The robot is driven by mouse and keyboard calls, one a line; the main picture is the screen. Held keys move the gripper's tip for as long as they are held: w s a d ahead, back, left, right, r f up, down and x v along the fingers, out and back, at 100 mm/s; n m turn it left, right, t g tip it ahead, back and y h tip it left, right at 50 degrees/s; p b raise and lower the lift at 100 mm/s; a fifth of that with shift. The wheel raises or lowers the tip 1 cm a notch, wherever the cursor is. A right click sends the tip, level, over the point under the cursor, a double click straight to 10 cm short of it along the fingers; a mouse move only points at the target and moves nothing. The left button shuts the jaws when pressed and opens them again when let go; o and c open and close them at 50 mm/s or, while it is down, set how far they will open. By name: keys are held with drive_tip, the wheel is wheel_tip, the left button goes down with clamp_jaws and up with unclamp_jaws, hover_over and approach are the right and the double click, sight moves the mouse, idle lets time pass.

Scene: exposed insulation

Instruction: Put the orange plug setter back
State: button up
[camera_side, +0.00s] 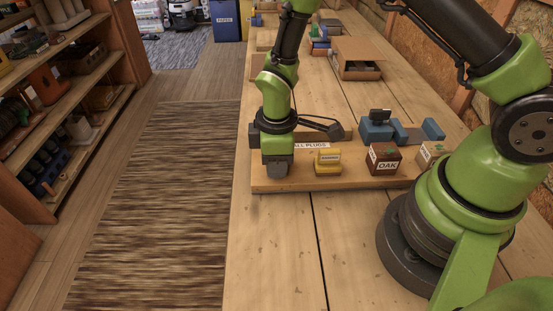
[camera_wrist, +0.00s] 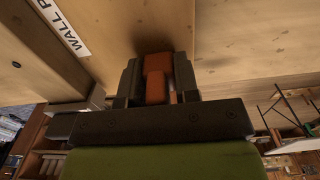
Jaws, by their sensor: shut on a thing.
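The orange plug setter (camera_wrist: 156,84) sits between the two fingers of my gripper (camera_wrist: 158,75) in the wrist view, with its orange body showing between the dark jaws. My gripper is shut on it. In the side view my gripper (camera_side: 277,165) is low over the left end of a wooden board (camera_side: 345,183), beside a "WALL PLUGS" label (camera_side: 310,146). The setter is hidden behind the gripper there. I cannot tell whether it touches the board. The label also shows at the upper left of the wrist view (camera_wrist: 62,25).
On the board, right of my gripper, stand a yellow block (camera_side: 328,162), a brown OAK box (camera_side: 383,159) and another small box (camera_side: 431,154). Behind them is a blue tool (camera_side: 378,128). An open cardboard box (camera_side: 357,61) lies farther back. The bench front is clear.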

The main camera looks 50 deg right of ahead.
drive_tip(key=shift+f, duration=0.1)
drive_tip(key=o, duration=0.9)
drive_tip(key=shift+c, duration=0.2)
wheel_tip(320, 180, up, 11)
drive_tip(key=shift+f, duration=0.1)
drive_tip(key=shift+r, duration=1.1)
drive_tip(key=s+d+r+m+t+y, duration=0.2)
drive_tip(key=s+r+m+t, duration=0.5)
drive_tip(key=s+r+m, duration=0.6)
drive_tip(key=shift+s+d+r, duration=0.65)
drive_tip(key=shift+s+r, duration=0.35)
drive_tip(key=shift+r, duration=0.15)
